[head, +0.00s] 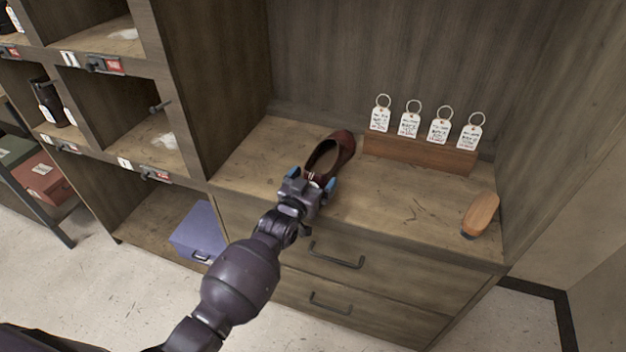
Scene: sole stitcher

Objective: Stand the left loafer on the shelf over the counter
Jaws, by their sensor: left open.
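A dark red loafer (344,147) stands upright on the wooden counter (400,208), near the back left part of it. My left gripper (313,180) is at the near end of the loafer, with its blue-tipped fingers apart on either side of it. The gripper is open, and whether a finger touches the shoe cannot be told. The gripper hides part of the near end. Only one loafer is in view. No shelf over the counter can be made out. My right gripper is not in view.
A wooden block (420,153) with several white tags stands at the counter's back, right of the loafer. A brush (481,214) lies near the right edge. Drawers with black handles (337,256) are below. Cubbies (122,90) stand left, with a purple box (199,232) low down.

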